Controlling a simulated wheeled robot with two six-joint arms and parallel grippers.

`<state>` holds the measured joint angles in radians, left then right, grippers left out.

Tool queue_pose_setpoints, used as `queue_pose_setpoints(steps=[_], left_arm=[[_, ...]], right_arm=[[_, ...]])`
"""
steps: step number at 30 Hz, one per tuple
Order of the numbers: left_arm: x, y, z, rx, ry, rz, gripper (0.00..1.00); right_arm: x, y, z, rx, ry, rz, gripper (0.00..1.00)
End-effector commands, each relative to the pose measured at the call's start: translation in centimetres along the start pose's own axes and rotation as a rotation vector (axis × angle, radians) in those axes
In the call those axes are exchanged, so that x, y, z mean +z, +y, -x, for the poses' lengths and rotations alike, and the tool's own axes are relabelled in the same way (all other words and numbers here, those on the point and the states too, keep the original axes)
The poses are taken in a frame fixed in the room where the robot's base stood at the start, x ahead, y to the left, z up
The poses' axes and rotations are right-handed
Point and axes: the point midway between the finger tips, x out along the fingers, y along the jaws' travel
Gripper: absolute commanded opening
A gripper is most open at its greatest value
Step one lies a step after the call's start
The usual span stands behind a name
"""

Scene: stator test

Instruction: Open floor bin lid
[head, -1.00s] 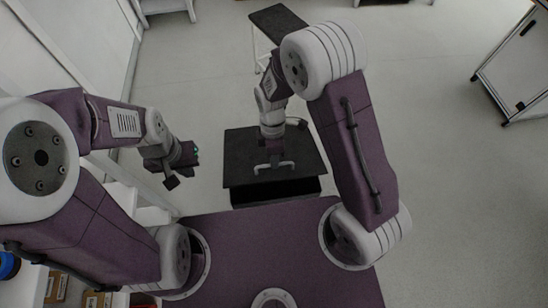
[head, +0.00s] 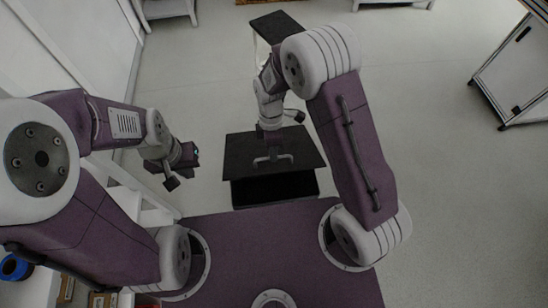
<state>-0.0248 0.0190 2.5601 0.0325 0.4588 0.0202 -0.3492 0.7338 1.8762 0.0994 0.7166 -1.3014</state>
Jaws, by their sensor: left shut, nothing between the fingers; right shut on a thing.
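The floor bin (head: 275,190) stands on the floor just beyond my purple base. Its black lid (head: 302,146) has a pale bar handle (head: 287,158) near its front edge. The lid's front edge seems lifted a little, with a dark gap or dark front face below it. My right gripper (head: 272,157) reaches down over the lid and is shut on the handle; its fingertips are small and hard to make out. My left gripper (head: 176,182) is shut and empty, to the left of the bin and apart from it.
A small black-topped stand (head: 277,24) is behind the bin. A white-panelled wheeled cart (head: 520,70) stands at the right. White shelving (head: 150,215) is at the left, near my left arm. Open floor (head: 440,200) lies to the right of the bin.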

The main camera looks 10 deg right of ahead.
Motion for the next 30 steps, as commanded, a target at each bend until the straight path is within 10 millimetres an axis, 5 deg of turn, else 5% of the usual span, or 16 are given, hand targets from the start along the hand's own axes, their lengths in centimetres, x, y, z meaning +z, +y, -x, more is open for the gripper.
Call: queue_pose_setpoints(steps=[3,15,17,20,30], left_arm=[[-0.3,0.1,2.9,0.000,0.000,0.000,0.00],[-0.7,0.1,6.8,0.000,0.000,0.000,0.00],[-0.7,0.1,6.5,0.000,0.000,0.000,0.00],[-0.7,0.1,6.4,0.000,0.000,0.000,0.00],[-0.7,0.1,6.4,0.000,0.000,0.000,0.00]], right_arm=[[0.0,1.8,3.3,0.010,0.003,-0.002,0.00],[0.0,7.5,8.2,0.008,0.002,-0.001,0.00],[0.0,7.7,8.0,0.006,0.001,0.000,0.06],[0.0,7.7,7.9,0.005,0.001,-0.001,0.32],[0.0,7.6,8.2,0.005,0.002,-0.001,0.32]])
